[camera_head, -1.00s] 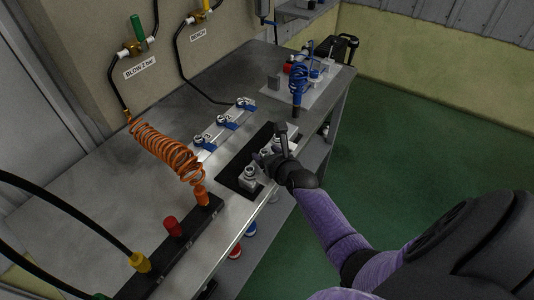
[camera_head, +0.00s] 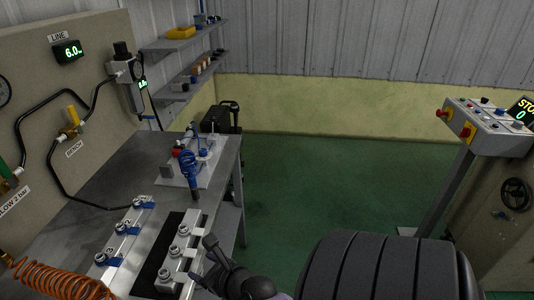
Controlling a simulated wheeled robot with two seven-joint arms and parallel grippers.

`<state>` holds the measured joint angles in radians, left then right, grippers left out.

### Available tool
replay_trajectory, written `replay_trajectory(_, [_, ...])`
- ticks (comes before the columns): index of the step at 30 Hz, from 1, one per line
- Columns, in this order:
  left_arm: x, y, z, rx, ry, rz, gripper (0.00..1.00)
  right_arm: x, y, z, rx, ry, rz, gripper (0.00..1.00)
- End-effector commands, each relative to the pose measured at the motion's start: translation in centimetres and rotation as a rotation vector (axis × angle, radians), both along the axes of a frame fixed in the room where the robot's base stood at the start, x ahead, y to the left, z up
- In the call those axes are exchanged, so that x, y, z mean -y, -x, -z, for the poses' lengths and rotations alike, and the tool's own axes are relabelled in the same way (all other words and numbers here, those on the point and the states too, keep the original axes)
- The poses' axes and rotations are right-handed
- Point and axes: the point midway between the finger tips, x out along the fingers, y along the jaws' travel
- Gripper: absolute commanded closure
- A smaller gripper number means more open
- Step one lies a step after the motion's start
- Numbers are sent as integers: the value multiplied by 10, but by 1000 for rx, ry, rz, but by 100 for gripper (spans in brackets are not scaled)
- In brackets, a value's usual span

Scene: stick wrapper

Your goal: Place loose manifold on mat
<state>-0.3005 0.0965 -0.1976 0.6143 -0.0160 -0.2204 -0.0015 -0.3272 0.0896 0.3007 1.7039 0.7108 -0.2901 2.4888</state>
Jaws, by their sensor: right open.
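A pale metal manifold (camera_head: 179,254) with several round ports lies on the black mat (camera_head: 155,266) near the front edge of the bench. My right gripper (camera_head: 203,260) is open just to the right of this manifold, its dark fingers close to the manifold's near part. I cannot tell whether a finger touches it. A second pale row (camera_head: 127,232) with similar ports and blue parts, marked with numbers, stands to the left of the mat. My left gripper is not in view.
An orange coiled hose (camera_head: 55,281) lies at the lower left. A control panel (camera_head: 487,123) stands at the right. Green floor (camera_head: 310,190) is clear between.

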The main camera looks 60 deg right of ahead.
Motion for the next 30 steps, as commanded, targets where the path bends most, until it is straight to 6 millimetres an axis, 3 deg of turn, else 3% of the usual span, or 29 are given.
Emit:
replay_trajectory(2, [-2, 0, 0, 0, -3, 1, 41, -13, 13, 40, -137, 207, -135, 33])
replay_trajectory(5, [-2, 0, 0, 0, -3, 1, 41, -46, 61, 123, -412, 718, -587, 33])
replay_trajectory(6, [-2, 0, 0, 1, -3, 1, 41, -60, 88, 154, -499, 940, -844, 33])
replay_trajectory(9, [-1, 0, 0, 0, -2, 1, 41, -86, 165, 212, -558, 1418, -1544, 33])
replay_trajectory(12, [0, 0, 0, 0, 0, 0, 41, -97, 234, 242, -402, 1734, -2176, 33])
replay_trajectory(14, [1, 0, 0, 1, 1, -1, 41, -99, 265, 250, -259, 1840, -2455, 33])
replay_trajectory(15, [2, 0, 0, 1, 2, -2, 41, -99, 279, 253, 162, -1809, 2484, 33])
replay_trajectory(19, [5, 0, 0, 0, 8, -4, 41, -98, 299, 256, 8, -1659, 2372, 33])
replay_trajectory(30, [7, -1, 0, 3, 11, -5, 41, -98, 299, 256, 7, -1659, 2370, 33])
